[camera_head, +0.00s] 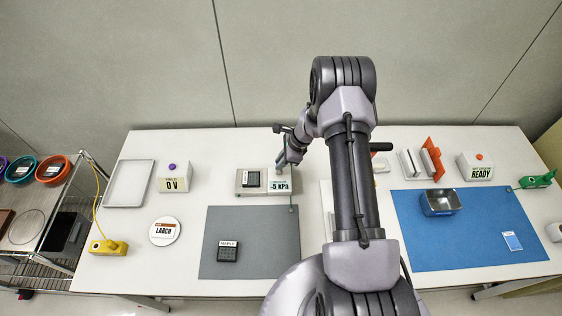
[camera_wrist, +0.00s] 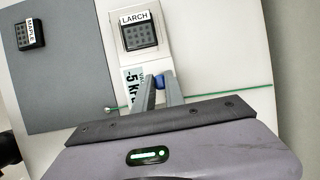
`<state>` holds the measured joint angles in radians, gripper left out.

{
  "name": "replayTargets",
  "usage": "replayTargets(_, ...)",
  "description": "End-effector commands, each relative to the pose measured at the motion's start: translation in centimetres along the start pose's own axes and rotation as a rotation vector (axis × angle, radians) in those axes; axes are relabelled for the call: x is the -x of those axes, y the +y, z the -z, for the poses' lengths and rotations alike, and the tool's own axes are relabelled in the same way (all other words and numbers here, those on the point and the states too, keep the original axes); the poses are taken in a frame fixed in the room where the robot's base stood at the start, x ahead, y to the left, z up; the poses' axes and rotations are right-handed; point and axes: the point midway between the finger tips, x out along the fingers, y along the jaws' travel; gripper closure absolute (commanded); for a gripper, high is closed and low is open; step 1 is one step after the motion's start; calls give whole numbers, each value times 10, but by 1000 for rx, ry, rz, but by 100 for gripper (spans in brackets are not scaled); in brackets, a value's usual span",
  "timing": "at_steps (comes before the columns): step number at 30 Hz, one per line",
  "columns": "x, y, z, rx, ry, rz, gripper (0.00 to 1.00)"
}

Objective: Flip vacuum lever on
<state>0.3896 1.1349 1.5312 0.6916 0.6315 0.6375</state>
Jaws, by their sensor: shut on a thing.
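The vacuum station (camera_head: 241,189) is a pale box near the back middle of the table. Its label (camera_head: 280,187) reads -5 kPa and shows partly in the wrist view (camera_wrist: 130,86). The vacuum lever, seen as a blue tip (camera_wrist: 158,82), is between my fingertips in the wrist view; most of it is hidden by the fingers. My gripper (camera_wrist: 160,85) is shut on it, just beside the label. In the head view my gripper (camera_head: 282,163) is at the right end of the station. A dark LARCH tray (camera_wrist: 139,35) sits on the station.
A MAPLE tray (camera_head: 228,253) lies on the grey mat (camera_head: 260,225). A 0 V box (camera_head: 173,184) stands left, a READY box (camera_head: 475,172) right. A metal tin (camera_head: 438,208) is on the blue mat (camera_head: 430,245). A green cord (camera_wrist: 235,92) runs beside my fingers.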

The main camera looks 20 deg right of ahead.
Motion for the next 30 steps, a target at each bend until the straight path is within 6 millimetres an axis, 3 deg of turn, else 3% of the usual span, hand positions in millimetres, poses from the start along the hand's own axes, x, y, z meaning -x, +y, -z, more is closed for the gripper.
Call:
replayTargets(12,1,3,1,17,9,45,100)
replayTargets(13,1,3,1,17,9,45,82)
replayTargets(16,1,3,1,17,9,45,64)
replayTargets(26,3,4,1,16,8,44,64)
replayTargets(30,27,4,0,16,8,46,64)
